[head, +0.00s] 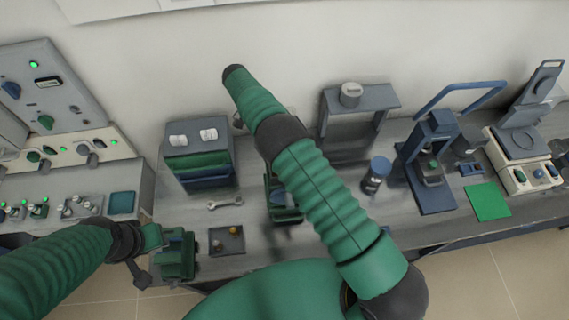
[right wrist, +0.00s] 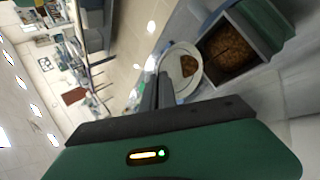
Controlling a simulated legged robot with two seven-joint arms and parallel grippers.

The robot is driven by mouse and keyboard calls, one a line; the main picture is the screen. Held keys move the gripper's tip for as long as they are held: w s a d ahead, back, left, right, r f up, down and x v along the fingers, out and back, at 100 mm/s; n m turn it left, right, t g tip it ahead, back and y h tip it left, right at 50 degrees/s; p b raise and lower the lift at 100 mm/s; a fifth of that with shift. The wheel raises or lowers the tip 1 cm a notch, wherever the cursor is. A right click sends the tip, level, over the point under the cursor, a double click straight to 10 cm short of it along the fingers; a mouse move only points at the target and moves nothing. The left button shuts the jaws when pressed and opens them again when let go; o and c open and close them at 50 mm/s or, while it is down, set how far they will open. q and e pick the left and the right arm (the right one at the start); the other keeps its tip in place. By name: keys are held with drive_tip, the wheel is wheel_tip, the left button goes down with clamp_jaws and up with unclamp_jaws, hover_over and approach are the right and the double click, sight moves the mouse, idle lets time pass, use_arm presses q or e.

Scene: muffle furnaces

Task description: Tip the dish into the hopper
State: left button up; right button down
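In the right wrist view a round white dish (right wrist: 196,80) holds a small brown heap. It lies at the tips of my right gripper (right wrist: 158,82), whose two dark fingers are close together and appear shut on its rim. Right beside the dish is a square grey hopper (right wrist: 262,42) with brown grains inside.
A drawer block (head: 200,160) stands behind. Right of my arm are a jar (head: 376,175), a blue press (head: 434,165), a green mat (head: 488,201) and a balance (head: 522,145).

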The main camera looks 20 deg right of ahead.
drive_tip(key=shift+w+a+f+b, duration=0.1)
drive_tip(key=shift+w+f+b, duration=0.2)
drive_tip(key=shift+b, duration=0.45)
drive_tip(key=shift+a+r+g+b, duration=0.1)
drive_tip(key=shift+r+g+b, duration=0.2)
drive_tip(key=shift+b, duration=0.15)
drive_tip(key=shift+s+a+r, duration=0.1)
drive_tip(key=shift+a+r, duration=0.05)
drive_tip(key=shift+a, duration=0.1)
drive_tip(key=shift+s+a+p, duration=0.25)
drive_tip(key=shift+p, duration=0.1)
